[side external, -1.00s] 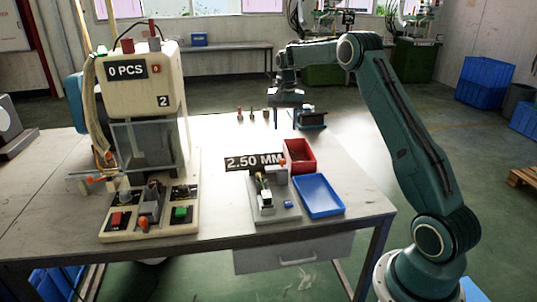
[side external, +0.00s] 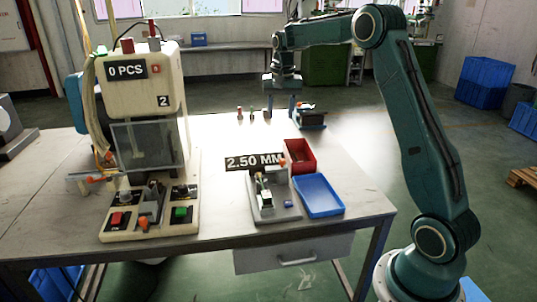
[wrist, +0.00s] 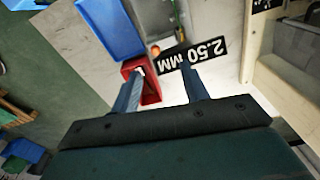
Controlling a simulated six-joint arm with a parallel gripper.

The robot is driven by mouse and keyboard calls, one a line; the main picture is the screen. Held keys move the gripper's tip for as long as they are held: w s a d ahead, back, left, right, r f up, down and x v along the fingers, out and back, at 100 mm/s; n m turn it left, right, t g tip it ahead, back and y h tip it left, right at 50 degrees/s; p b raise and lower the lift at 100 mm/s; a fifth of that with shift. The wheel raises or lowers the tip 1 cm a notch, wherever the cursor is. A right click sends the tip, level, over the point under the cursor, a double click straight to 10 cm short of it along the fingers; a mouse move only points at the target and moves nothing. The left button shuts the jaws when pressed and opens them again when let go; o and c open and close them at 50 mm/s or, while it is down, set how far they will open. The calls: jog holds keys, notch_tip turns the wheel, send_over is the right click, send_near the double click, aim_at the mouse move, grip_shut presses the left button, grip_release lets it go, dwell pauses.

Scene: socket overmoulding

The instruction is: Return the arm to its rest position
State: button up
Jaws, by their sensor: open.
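My gripper (side external: 280,104) is above the far part of the table (side external: 225,130), pointing down. Its two fingers are spread apart with nothing between them. In the wrist view my gripper (wrist: 162,66) also shows open and empty, with the red bin and the 2.50 MM sign beyond the fingers. My arm is raised and bent over the table's right side.
A red bin (side external: 300,157), a blue tray (side external: 318,195) and a gauge fixture (side external: 262,205) with a 2.50 MM sign (side external: 253,162) stand at the table's right. The moulding machine (side external: 150,80), reading 0 PCS, stands left. A dark fixture (side external: 311,118) is near the gripper.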

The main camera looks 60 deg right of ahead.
jog(key=s+a+r+n+t, duration=0.1)
jog(key=s+a+r+n, duration=0.2)
jog(key=s+a+r, duration=0.35)
jog(key=s+a+r+n+t, duration=0.1)
jog(key=s+a+r+n, duration=0.15)
jog(key=s+a, duration=0.6)
jog(key=s+a+f+n+t, duration=0.1)
jog(key=s+a+f+n, duration=0.1)
jog(key=s+a, duration=0.2)
jog(key=s+a+f+n+t, duration=0.1)
jog(key=s+a+n, duration=0.2)
jog(key=s, duration=0.8)
jog(key=shift+s+a+f+t, duration=0.2)
jog(key=shift+a+f+t, duration=0.2)
jog(key=shift+a, duration=0.85)
